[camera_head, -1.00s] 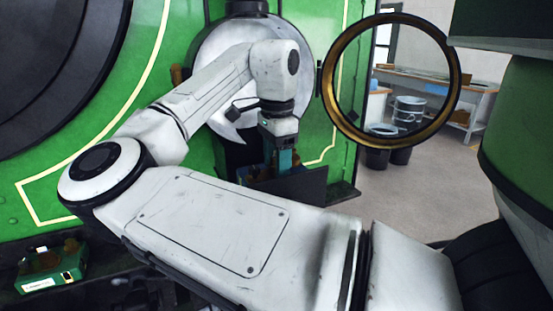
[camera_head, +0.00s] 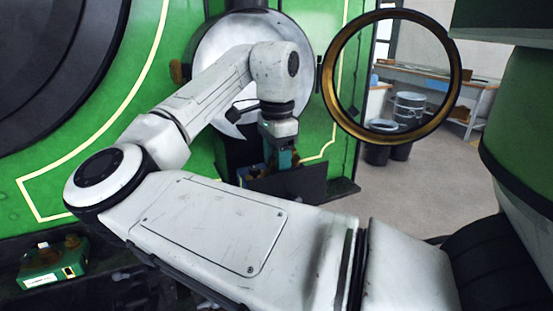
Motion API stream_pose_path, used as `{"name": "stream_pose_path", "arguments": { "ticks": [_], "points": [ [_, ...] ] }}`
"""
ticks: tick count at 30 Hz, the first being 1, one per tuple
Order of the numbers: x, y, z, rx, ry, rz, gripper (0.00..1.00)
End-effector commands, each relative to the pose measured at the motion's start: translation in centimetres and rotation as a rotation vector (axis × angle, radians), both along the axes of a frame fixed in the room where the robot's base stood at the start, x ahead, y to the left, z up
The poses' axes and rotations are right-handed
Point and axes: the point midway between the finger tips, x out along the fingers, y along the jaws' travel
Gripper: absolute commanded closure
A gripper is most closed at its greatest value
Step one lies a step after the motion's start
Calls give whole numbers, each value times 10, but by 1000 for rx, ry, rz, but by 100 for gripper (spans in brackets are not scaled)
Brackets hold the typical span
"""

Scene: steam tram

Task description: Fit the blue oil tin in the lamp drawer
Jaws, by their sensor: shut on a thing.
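My gripper (camera_head: 281,163) points down into the dark lamp drawer (camera_head: 300,184), which stands out from the front of the green tram below the round pale plate. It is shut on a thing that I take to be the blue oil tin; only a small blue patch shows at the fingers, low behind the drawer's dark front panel. The tin's lower part is hidden by that panel. I cannot tell whether it touches the drawer floor. Brownish things show beside the fingers inside the drawer.
A brass-rimmed ring (camera_head: 448,62) stands open to the right of my gripper. A green box with brown knobs (camera_head: 52,264) lies at lower left. A workbench (camera_head: 440,82), a metal tub (camera_head: 409,106) and dark buckets (camera_head: 376,154) stand behind on the right. Floor there is clear.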

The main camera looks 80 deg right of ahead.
Motion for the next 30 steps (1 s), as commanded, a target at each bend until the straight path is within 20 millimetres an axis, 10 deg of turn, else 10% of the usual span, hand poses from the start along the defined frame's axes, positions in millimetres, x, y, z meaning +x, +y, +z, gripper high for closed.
{"name": "stream_pose_path", "arguments": {
  "ticks": [30],
  "points": [
    [0,0,-6,-1,0,0,100]
  ]
}}
